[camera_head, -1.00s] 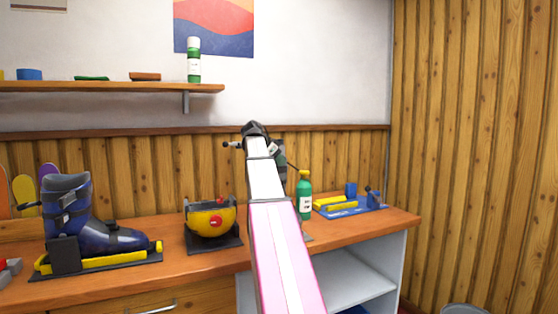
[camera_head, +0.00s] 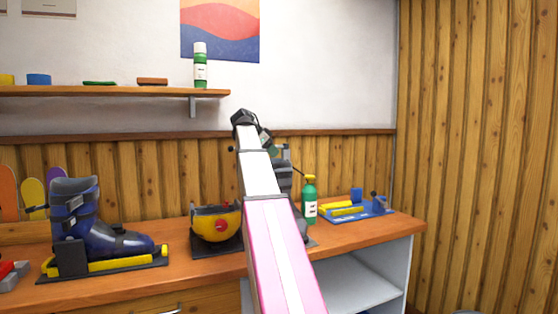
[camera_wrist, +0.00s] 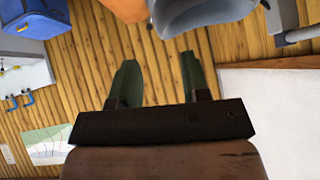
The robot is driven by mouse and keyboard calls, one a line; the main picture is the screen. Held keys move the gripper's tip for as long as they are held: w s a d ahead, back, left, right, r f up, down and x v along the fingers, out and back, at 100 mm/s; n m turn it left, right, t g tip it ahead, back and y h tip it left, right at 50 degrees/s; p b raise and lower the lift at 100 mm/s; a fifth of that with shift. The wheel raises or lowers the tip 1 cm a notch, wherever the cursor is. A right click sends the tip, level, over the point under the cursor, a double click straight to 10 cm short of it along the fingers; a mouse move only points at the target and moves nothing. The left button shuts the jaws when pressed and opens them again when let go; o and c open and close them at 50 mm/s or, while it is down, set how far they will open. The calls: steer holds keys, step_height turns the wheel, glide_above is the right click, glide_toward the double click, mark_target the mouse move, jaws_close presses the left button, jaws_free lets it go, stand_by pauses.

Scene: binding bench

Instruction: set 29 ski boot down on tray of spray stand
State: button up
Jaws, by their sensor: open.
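In the head view a dark grey boot-like shape (camera_head: 285,178) stands partly behind my arm on the bench, beside a green spray bottle (camera_head: 309,202). A small grey edge of a tray (camera_head: 313,243) shows below it. Most of this stand is hidden, and I cannot tell how the boot rests on it. No number 29 is readable. In the wrist view my gripper (camera_wrist: 160,82) is open, with two green fingers apart and nothing between them.
A blue ski boot (camera_head: 90,228) sits on a yellow and black stand at left. A yellow helmet (camera_head: 215,225) stands between it and my arm. A blue tray (camera_head: 362,212) with yellow parts lies at right. A shelf (camera_head: 120,91) hangs above. The bench front is mostly clear.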

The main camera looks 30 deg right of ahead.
steer(key=shift+v, duration=1.65)
